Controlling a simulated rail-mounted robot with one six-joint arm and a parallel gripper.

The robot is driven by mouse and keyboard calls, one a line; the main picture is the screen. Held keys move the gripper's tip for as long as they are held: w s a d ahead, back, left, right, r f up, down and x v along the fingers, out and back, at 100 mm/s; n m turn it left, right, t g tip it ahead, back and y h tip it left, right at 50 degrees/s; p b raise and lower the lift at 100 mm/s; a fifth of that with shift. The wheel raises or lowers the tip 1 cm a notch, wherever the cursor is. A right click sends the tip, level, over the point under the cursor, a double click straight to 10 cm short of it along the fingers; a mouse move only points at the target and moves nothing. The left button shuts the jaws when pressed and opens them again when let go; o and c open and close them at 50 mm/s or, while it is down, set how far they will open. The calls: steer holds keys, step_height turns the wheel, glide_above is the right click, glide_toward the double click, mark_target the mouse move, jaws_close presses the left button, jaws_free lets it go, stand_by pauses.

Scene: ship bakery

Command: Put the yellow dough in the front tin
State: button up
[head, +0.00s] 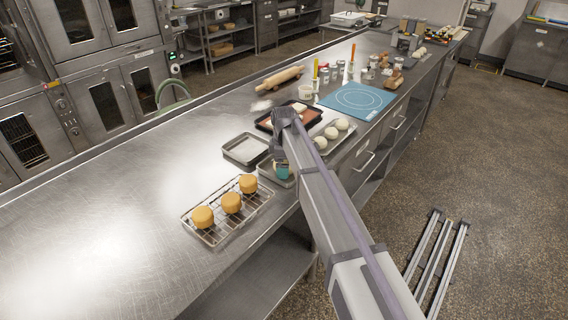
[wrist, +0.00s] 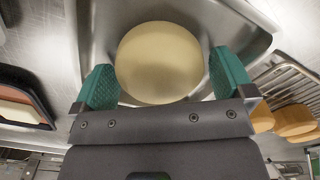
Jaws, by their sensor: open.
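The yellow dough (wrist: 158,58) is a smooth pale round, lying inside a grey metal tin (wrist: 84,38) in the wrist view. My gripper (wrist: 164,84) is open, with its green fingers on either side of the dough's near part. A narrow gap shows between the dough and each finger. In the head view my gripper (head: 282,172) is low over the front tin (head: 264,172), and the dough is hidden there by the gripper and arm. A second, empty-looking tin (head: 235,155) stands just behind it.
A wire rack (head: 213,237) with three orange-brown cakes stands to the left. A dark tray (head: 264,124) and a tray of white dough balls (head: 320,143) lie beyond the tins. A rolling pin (head: 281,78) and blue mat (head: 350,101) are farther back. The left counter is clear.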

step_height(320, 180, up, 12)
steer(key=p, duration=1.2)
steer(key=shift+r, duration=0.15)
steer(key=s+d+f+m+b, duration=0.2)
steer(key=s+d+m, duration=0.7)
steer(key=s, duration=0.6)
steer(key=s+d+f+m+b, duration=0.1)
steer(key=s+d+m+b, duration=0.1)
steer(key=s+d+m, duration=0.6)
steer(key=shift+s+d+f+m, duration=0.4)
steer(key=shift+s+d, duration=2.4)
steer(key=shift+s, duration=1.35)
